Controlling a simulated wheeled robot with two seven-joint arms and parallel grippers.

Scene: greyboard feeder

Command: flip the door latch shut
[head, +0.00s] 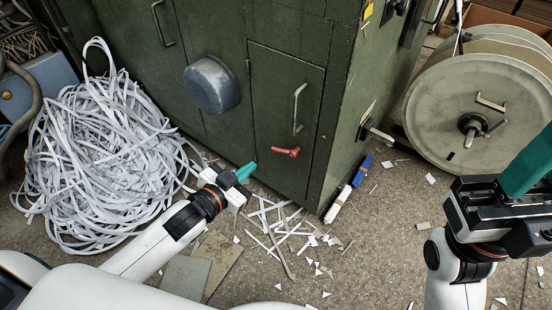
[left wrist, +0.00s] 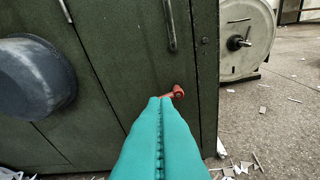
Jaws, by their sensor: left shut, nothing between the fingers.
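The red door latch (head: 286,152) sits low on a dark green cabinet door (head: 282,95), below a pale vertical handle (head: 298,108). Its lever lies roughly level. The door looks closed in its frame. My left gripper (head: 246,172) has teal fingers, shut and empty, in front of the cabinet and left of the latch in the head view. In the left wrist view the latch (left wrist: 178,91) shows just beyond the shut fingertips (left wrist: 160,99), which hide part of its lever; I cannot tell whether they touch. My right gripper (head: 528,165) is at the right edge, its fingertips partly out of frame.
A heap of white paper strips (head: 100,160) lies at left. A round metal cover (head: 211,84) sticks out of the cabinet (head: 225,125). A large reel (head: 475,110) stands at right. A blue and white marker-like object (head: 348,190) and paper scraps lie on the floor.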

